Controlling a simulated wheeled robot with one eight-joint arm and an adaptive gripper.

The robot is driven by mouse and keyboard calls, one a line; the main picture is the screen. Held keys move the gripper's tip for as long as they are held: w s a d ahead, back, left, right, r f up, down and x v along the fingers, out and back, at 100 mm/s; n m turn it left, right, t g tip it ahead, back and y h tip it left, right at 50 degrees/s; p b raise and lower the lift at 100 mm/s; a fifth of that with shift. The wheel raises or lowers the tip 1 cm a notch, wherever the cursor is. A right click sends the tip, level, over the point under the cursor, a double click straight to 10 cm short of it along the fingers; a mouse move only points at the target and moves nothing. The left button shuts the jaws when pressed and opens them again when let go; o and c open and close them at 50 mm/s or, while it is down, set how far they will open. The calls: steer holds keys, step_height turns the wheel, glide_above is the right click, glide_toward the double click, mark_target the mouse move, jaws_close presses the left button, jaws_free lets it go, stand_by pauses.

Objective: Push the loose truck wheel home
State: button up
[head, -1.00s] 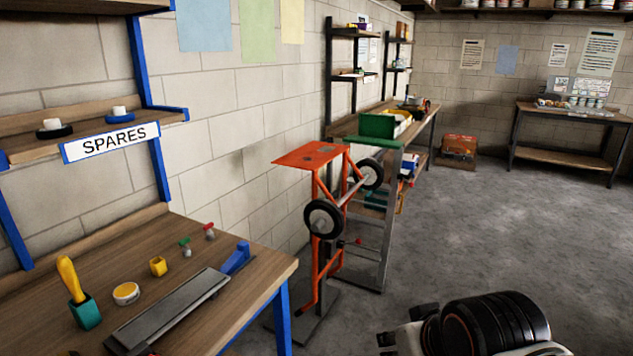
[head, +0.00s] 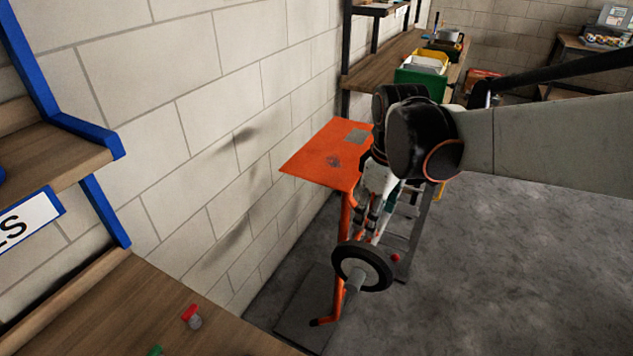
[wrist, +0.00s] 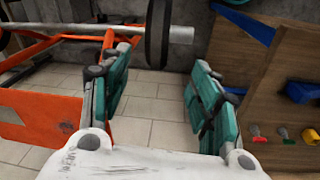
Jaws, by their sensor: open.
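The orange hand truck (head: 325,155) stands against the block wall. Its near wheel (head: 362,267), a black tyre with a pale hub, sits on the axle low on the truck. In the wrist view the wheel (wrist: 157,38) is seen almost edge-on, and a bare grey axle end (wrist: 182,35) sticks out to its right. My gripper (wrist: 160,95) is open with nothing between its teal-padded fingers. The wheel shows beyond the gap, closer to the left finger, apparently untouched. In the head view my gripper (head: 372,222) is above and behind the wheel, partly hidden by my arm.
A wooden bench (head: 170,315) with small red and green items stands close on the left, and on the right in the wrist view (wrist: 290,85). A green bin (head: 420,82) sits on the back bench. Open grey floor (head: 520,260) lies to the right.

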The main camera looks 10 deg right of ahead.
mark_target(366, 246)
steer(key=f+b, duration=0.1)
steer(key=f, duration=0.3)
steer(key=w+f+n+b, duration=0.1)
steer(key=f, duration=0.4)
steer(key=w+f+n+g+b, duration=0.1)
steer(key=f, duration=0.4)
steer(key=shift+w+f+b, duration=0.2)
steer(key=shift+w+b, duration=0.05)
steer(key=shift+b, duration=0.15)
jaws_close()
steer(key=w+d, duration=0.2)
steer(key=w, duration=0.1)
steer(key=shift+d, duration=0.1)
steer(key=shift+r, duration=0.1)
